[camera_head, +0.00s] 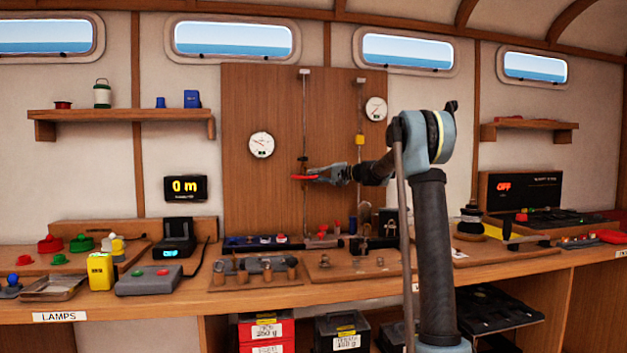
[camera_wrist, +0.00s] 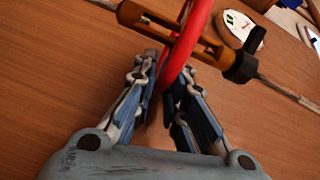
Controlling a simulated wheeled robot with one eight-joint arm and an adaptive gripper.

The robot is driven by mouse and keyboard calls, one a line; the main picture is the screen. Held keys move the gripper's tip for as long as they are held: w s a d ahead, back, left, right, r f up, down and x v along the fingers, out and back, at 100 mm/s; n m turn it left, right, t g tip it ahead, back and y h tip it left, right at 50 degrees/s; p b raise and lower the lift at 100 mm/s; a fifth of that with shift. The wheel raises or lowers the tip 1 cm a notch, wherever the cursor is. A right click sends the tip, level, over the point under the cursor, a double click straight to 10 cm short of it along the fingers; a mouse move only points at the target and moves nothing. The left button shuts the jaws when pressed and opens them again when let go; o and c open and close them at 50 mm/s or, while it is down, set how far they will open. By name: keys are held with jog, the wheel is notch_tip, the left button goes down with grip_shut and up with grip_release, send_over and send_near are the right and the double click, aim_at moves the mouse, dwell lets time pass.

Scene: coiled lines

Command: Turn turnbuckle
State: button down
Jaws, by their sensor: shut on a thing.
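The turnbuckle (camera_wrist: 222,52) is a bronze-coloured open frame on a thin rod against the wooden panel. A red ring (camera_wrist: 197,28) goes around its middle. In the head view the red ring (camera_head: 304,177) shows edge-on, low on the left rod (camera_head: 304,110). My gripper (camera_wrist: 168,82) is shut on the near edge of the red ring, with a finger on each side of it. In the head view my gripper (camera_head: 314,174) reaches the ring from the right. The fingers hide part of the ring.
A round gauge (camera_head: 261,145) is left of the rod, another gauge (camera_head: 376,108) at upper right. A second rod with a yellow block (camera_head: 359,140) stands right of the turnbuckle. The workbench (camera_head: 330,293) below carries several tools and parts. Panel around the ring is bare.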

jog(key=shift+f, duration=0.2)
jog(key=c, duration=1.7)
grip_release()
jog(key=shift+w, duration=0.1)
jog(key=shift+o, duration=0.2)
jog(key=shift+d+r, duration=0.1)
jog(key=shift+d, duration=0.05)
jog(key=f+v, duration=0.1)
jog(key=v, duration=1)
jog(key=shift+d+r, duration=0.35)
jog(key=shift+r, duration=0.05)
jog(key=shift+c, duration=0.2)
